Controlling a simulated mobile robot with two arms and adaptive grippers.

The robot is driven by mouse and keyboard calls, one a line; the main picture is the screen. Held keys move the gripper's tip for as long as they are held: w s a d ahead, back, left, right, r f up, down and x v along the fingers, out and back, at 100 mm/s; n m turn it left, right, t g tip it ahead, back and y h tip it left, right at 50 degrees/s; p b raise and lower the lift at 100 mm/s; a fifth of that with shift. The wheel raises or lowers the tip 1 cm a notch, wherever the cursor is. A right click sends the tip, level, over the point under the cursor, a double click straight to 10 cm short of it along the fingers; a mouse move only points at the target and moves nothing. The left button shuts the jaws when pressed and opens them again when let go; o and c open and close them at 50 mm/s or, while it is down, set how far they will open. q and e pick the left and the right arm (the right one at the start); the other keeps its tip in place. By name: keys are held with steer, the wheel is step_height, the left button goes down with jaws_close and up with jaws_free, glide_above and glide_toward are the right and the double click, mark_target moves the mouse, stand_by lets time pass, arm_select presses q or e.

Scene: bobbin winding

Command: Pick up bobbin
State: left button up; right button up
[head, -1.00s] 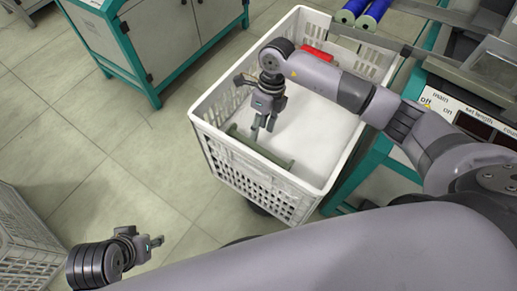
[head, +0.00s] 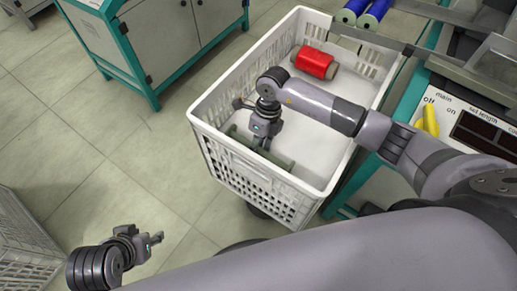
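A grey-green bare bobbin (head: 283,162) lies in the white crate, close to the near left wall. A bobbin wound with red thread (head: 314,63) lies at the far end of the same crate. My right gripper (head: 261,146) points down at the grey-green bobbin, over its middle. Its fingertips are low at the bobbin and partly hidden, so I cannot tell whether they are closed on it. My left gripper (head: 154,240) is over the floor at the lower left, away from the crate, with its fingers apart and empty.
The white crate (head: 222,148) has high perforated walls around the bobbins. Blue bobbins (head: 372,14) sit on the machine at the top right. A control panel (head: 450,112) is right of the crate. Another crate (head: 22,245) stands at the lower left; a cabinet (head: 165,48) is behind.

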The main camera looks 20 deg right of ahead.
jaws_close()
steer(key=shift+r, duration=0.1)
stand_by(0.4)
